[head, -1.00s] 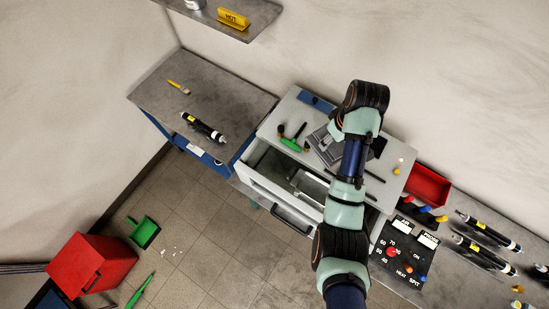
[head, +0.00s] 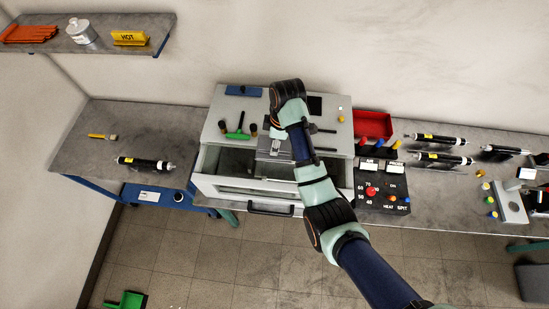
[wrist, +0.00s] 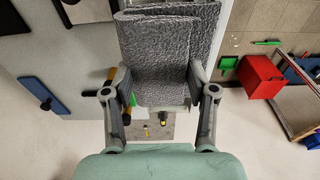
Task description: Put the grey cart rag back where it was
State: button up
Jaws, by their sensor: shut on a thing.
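The grey cart rag (wrist: 160,55), a folded, rough-textured cloth, sits between the fingers of my gripper (wrist: 160,80) in the wrist view. My gripper is shut on it. In the head view my gripper (head: 275,145) is over the front of the light grey cabinet top (head: 222,108), with a grey patch that looks like the rag (head: 268,155) under it. My arm hides part of this area. The cabinet's top drawer (head: 215,187) stands open below.
A green-handled brush (head: 238,133) and dark-tipped items lie on the cabinet top left of my gripper. A red bin (head: 373,125) and a heat control box (head: 383,190) stand to the right. The left bench (head: 95,160) holds a paintbrush and a black cylinder, with bare room around them.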

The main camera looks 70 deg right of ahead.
notch_tip(320, 180, down, 8)
jog(key=shift+f, duration=0.25)
jog(key=shift+f, duration=0.2)
jog(key=o, duration=1.3)
jog(key=shift+r, duration=0.1)
jog(key=r, duration=0.4)
jog(key=s+r, duration=0.1)
jog(key=r, duration=0.7)
jog(key=shift+s+d+r+p, duration=0.15)
jog(key=shift+p, duration=0.15)
